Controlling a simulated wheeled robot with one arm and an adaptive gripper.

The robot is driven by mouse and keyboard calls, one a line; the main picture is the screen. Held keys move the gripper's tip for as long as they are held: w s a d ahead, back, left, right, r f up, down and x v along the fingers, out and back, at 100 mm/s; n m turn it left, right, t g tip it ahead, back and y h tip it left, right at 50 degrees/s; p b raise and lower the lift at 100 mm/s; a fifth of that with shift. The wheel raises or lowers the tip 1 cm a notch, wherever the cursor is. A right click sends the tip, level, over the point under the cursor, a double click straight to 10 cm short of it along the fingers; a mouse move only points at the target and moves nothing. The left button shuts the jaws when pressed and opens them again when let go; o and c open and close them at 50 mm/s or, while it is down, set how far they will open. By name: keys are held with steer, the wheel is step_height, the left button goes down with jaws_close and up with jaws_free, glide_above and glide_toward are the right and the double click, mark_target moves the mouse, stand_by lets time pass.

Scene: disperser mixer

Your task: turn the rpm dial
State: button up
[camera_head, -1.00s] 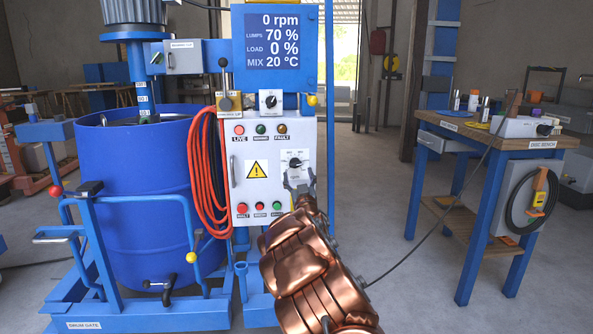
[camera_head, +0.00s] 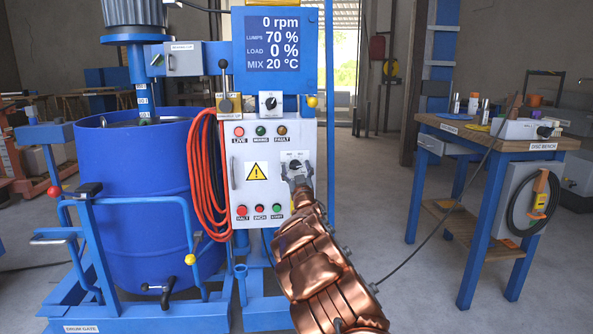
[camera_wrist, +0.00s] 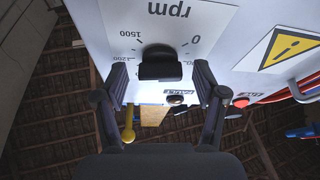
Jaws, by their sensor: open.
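The rpm dial (camera_wrist: 160,64) is a black knob on a light plate marked "rpm", with 0, 1200 and 1500 around it, upside down in the wrist view. In the head view the dial (camera_head: 295,165) sits at the right of the white control panel (camera_head: 257,203), partly hidden by my gripper. My gripper (camera_wrist: 160,72) is open, with one finger on each side of the dial and a visible gap at both sides. It also shows in the head view (camera_head: 297,179), in front of the dial. The display (camera_head: 272,43) reads 0 rpm.
HALT (camera_head: 241,210), INCH and a green button sit low on the panel. A smaller dial (camera_head: 269,102) and a lever (camera_head: 223,78) are above. Orange cable (camera_head: 205,180) hangs at the left beside the blue drum (camera_head: 155,200).

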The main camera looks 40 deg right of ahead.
steer(key=shift+c, duration=0.3)
steer(key=c, duration=1.1)
steer(key=shift+r+n+p, duration=0.1)
steer(key=shift+n+p, duration=0.2)
steer(key=shift+p, duration=0.05)
